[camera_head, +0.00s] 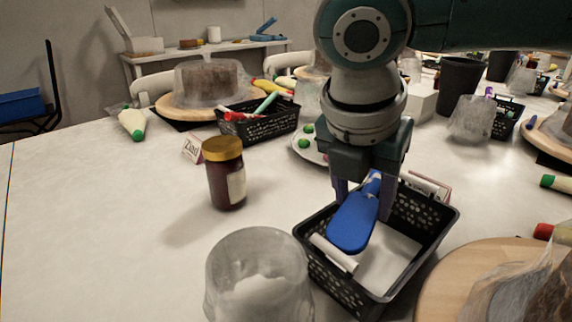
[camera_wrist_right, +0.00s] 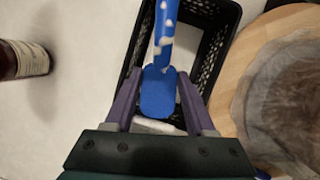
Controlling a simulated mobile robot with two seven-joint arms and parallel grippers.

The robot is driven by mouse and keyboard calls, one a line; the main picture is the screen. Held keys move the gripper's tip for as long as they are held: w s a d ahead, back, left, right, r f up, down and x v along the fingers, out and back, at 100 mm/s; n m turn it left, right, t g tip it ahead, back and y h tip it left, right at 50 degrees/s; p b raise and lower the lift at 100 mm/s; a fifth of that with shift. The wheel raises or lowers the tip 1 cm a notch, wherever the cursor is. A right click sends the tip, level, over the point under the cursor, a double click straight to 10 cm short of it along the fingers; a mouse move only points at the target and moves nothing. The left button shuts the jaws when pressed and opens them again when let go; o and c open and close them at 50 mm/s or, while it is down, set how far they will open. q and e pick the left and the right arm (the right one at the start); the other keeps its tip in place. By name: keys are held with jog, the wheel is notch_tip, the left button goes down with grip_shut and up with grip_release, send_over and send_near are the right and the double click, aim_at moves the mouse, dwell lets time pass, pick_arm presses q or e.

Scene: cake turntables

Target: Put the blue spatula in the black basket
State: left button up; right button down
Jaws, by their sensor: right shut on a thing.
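The blue spatula (camera_head: 353,222) is held by my right gripper (camera_head: 362,200), over the near black basket (camera_head: 440,232). In the right wrist view, the spatula (camera_wrist_right: 158,92) lies between the purple fingers of the gripper (camera_wrist_right: 160,100), with its paint-flecked end pointing away over the basket (camera_wrist_right: 212,55). In the head view its broad blue end points toward the front, at about the height of the basket's rim. I cannot tell whether it touches the basket. White items lie in the basket. My left gripper does not show in either view.
A jar with a yellow lid (camera_head: 224,172) stands left of the basket. A clear plastic container (camera_head: 259,275) stands close at the front left. A wooden turntable (camera_head: 450,283) with a wrapped cake is close on the right. Another black basket (camera_head: 262,128) stands farther back.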

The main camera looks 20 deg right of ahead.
pick_arm(q)
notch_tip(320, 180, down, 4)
jog(key=b, duration=0.2)
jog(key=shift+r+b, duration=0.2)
jog(key=shift+b, duration=0.2)
pick_arm(e)
notch_tip(320, 180, down, 3)
jog(key=shift+r, duration=0.1)
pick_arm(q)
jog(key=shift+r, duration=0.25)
pick_arm(e)
jog(key=shift+f, duration=0.2)
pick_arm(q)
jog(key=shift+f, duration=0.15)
pick_arm(e)
jog(key=shift+f, duration=1.3)
jog(key=shift+c, duration=0.8)
grip_release()
pick_arm(q)
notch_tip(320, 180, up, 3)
jog(key=p, duration=0.3)
pick_arm(e)
jog(key=v, duration=1)
